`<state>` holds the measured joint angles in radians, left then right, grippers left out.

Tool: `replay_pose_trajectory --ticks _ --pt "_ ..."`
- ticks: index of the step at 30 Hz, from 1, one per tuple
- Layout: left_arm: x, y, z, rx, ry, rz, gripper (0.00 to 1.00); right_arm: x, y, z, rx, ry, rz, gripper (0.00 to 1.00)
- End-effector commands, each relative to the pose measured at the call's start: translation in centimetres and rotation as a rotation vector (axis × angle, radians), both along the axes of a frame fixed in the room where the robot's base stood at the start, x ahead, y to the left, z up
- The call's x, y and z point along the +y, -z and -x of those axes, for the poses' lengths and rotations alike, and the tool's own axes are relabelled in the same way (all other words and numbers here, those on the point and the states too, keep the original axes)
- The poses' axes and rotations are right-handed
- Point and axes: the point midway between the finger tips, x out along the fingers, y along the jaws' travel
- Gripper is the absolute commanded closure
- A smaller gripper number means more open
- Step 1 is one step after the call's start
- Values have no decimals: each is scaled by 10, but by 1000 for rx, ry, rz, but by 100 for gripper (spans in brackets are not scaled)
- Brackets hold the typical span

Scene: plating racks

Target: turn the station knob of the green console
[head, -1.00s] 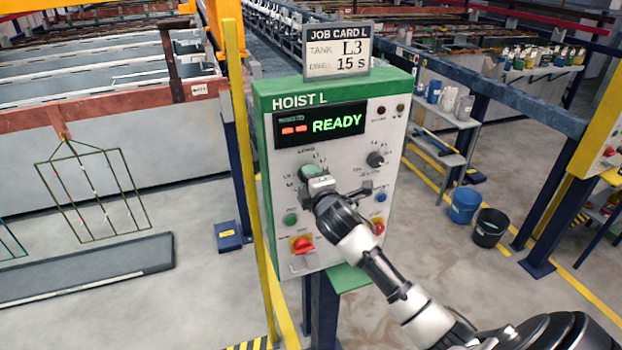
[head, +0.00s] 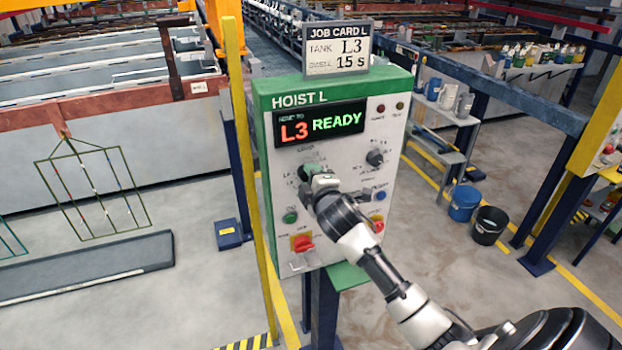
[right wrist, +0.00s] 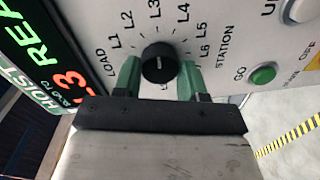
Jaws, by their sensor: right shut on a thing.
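The green console (head: 289,92), with a light grey front and the name HOIST L, stands at the centre of the head view. Its display (head: 320,126) reads L3 READY. The station knob (right wrist: 158,63) is round and black, and its white pointer line points at about L3 in the right wrist view. My right gripper (head: 313,172) is shut on the station knob, with one green fingertip on each side of it. In the head view the gripper and wrist hide most of the knob. My left gripper is not in view.
A job card (head: 337,50) above the console reads tank L3, dwell 15 s. The dwell knob (head: 375,158), a green button (head: 290,217) and a red switch (head: 303,244) are close to my gripper. A yellow post (head: 243,150) stands just left of the console.

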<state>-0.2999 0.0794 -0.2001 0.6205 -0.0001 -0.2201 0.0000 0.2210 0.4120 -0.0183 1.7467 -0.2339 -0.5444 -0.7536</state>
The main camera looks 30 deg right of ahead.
Motion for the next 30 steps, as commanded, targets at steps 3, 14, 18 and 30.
replay_pose_trajectory --ticks 3,14,18,30 --pt "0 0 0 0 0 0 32 0 1 0 3 0 0 43" --pt "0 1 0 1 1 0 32 0 1 1 1 0 1 33" --pt "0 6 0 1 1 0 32 3 2 13 1 0 2 33" --pt "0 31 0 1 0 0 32 20 -2 85 1 -1 3 33"
